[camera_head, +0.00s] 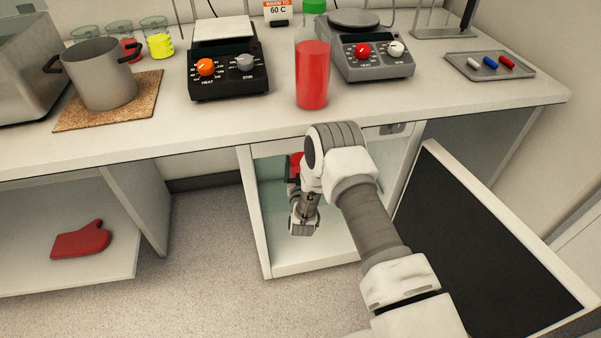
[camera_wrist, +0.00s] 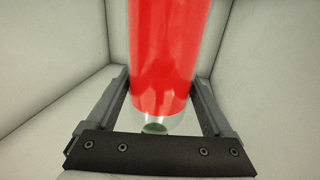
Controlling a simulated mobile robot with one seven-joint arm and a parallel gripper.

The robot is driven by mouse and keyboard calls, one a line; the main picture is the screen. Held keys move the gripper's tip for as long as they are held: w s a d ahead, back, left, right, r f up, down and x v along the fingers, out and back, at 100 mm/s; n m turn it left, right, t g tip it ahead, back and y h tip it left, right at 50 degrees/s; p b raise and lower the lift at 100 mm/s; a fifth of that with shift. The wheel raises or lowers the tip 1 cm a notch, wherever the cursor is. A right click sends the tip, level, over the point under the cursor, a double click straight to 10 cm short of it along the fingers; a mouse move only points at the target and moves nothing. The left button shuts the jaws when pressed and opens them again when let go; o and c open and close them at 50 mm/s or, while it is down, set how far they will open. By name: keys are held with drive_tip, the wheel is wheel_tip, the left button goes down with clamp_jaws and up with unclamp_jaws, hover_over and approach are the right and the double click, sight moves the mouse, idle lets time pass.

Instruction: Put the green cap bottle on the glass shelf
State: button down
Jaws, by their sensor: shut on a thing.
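A clear bottle of red liquid (camera_wrist: 165,50) stands between the two fingers of my gripper (camera_wrist: 163,85) in the wrist view, and the fingers are shut on it. A small green spot shows at its end near the gripper; I cannot tell whether this is a cap. In the head view the held bottle is a small red patch (camera_head: 294,163), mostly hidden by my arm. My gripper is inside the open cabinet under the counter. A pale green glass surface (camera_head: 268,168), seemingly the glass shelf, shows there. Another red bottle with a green cap (camera_head: 312,72) stands on the counter.
The cabinet door (camera_head: 490,250) stands open at right. The counter edge is just above my arm. A black hotplate (camera_head: 228,75), a grey hotplate (camera_head: 372,65), a pot (camera_head: 103,80) and a tray (camera_head: 465,68) are on the counter. A red mitt (camera_head: 82,241) lies at lower left.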

wheel_tip(320, 180, down, 3)
drive_tip(key=shift+f+b, duration=0.2)
drive_tip(key=shift+b, duration=0.55)
drive_tip(key=shift+w+f, duration=0.1)
drive_tip(key=shift+w, duration=0.15)
drive_tip(key=shift+f, duration=0.1)
unclamp_jaws()
drive_tip(key=shift+s+f+b, duration=0.1)
drive_tip(key=shift+b, duration=0.2)
drive_tip(key=shift+r, duration=0.2)
drive_tip(key=s+p, duration=0.3)
drive_tip(key=s, duration=0.9)
drive_tip(key=shift+d, duration=0.45)
drive_tip(key=shift+s+f, duration=0.1)
